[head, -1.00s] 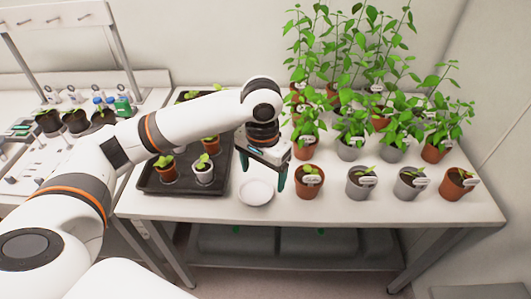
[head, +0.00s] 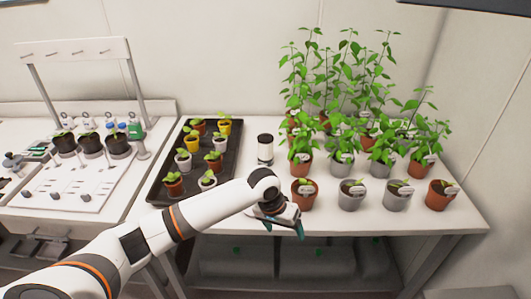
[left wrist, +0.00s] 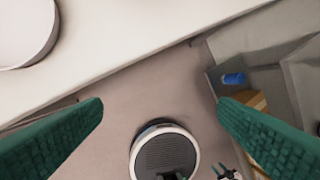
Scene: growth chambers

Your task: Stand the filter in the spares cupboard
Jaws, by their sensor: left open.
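A small cylinder (head: 265,150), white with dark ends, stands upright on the plant table behind my left arm; it may be the filter, but I cannot be sure. My left gripper (head: 284,229) is open, pointing down at the table's front edge, nearer than the cylinder. In the left wrist view its green fingers (left wrist: 160,105) are apart with nothing between them. Beyond and below them is a round dark ribbed disc with a white rim (left wrist: 165,152), which I cannot identify. Small green tips beside it may be my right gripper (left wrist: 224,171). No cupboard is recognisable.
A black tray of seedlings (head: 150,197) and several potted plants (head: 302,194) flank the cylinder. Below the table is a shelf with grey bins (head: 318,262). An open container (left wrist: 232,79) holds a blue item.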

